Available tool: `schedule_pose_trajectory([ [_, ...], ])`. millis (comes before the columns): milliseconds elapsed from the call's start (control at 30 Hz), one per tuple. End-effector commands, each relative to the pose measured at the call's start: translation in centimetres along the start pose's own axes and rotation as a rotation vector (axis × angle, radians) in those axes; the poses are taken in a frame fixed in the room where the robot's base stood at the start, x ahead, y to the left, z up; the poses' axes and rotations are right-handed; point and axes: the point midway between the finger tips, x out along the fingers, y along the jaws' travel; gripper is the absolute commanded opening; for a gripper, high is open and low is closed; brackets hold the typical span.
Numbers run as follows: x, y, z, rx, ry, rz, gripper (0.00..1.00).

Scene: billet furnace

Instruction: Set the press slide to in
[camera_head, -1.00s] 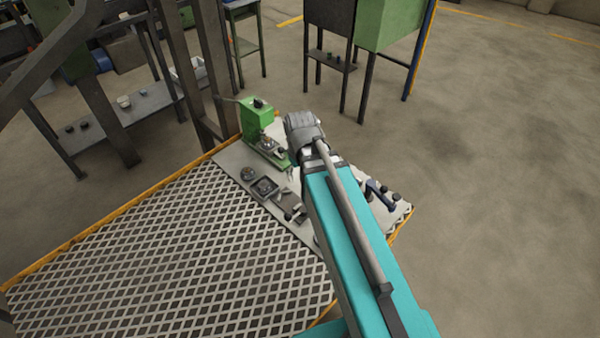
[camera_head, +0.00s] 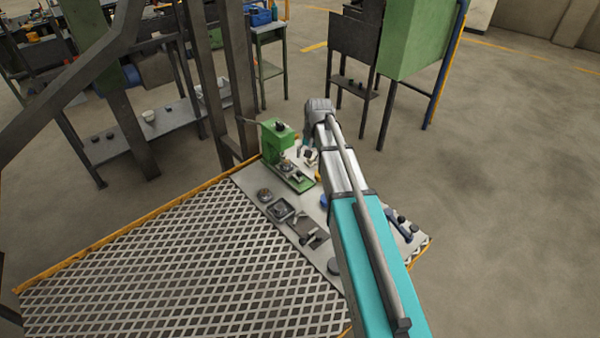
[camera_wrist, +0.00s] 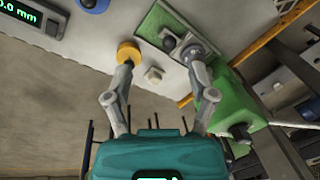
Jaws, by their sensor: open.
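The green press (camera_head: 277,141) stands at the far corner of the bench, with its metal slide (camera_head: 291,170) low at the front over a green base. In the wrist view the green press body (camera_wrist: 232,105) is at right and the slide (camera_wrist: 172,42) lies on the base near the right fingertip. My gripper (camera_wrist: 162,62) is open, its fingers spread apart with nothing held. The right fingertip overlaps a round metal part of the press; contact cannot be told. The left fingertip overlaps a yellow round piece (camera_wrist: 128,50). In the head view my wrist mostly hides the gripper.
A small pale block (camera_wrist: 153,75) lies between the fingers. A digital readout (camera_wrist: 32,16) and a blue round item (camera_wrist: 92,4) are at upper left. The bench also holds a dark square tray (camera_head: 281,211) and a blue-handled tool (camera_head: 400,225). Open floor lies right.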

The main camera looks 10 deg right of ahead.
Motion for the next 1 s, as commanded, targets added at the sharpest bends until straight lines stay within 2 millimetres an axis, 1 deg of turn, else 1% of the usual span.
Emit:
schedule_pose_trajectory([
  [33,0.1,-0.4,-2.0,0.035,0.001,-0.010,0.73],
  [100,0.1,-0.6,-3.4,0.079,0.002,-0.022,0.73],
  [233,0.1,-0.9,-4.7,0.127,0.001,-0.036,0.73],
  [333,0.1,-0.9,-4.9,0.140,0.001,-0.039,0.73],
  [733,0.2,-0.9,-4.8,0.139,0.001,-0.039,0.73],
  [1000,1.3,-0.9,-4.8,0.138,0.001,-0.039,0.73],
])
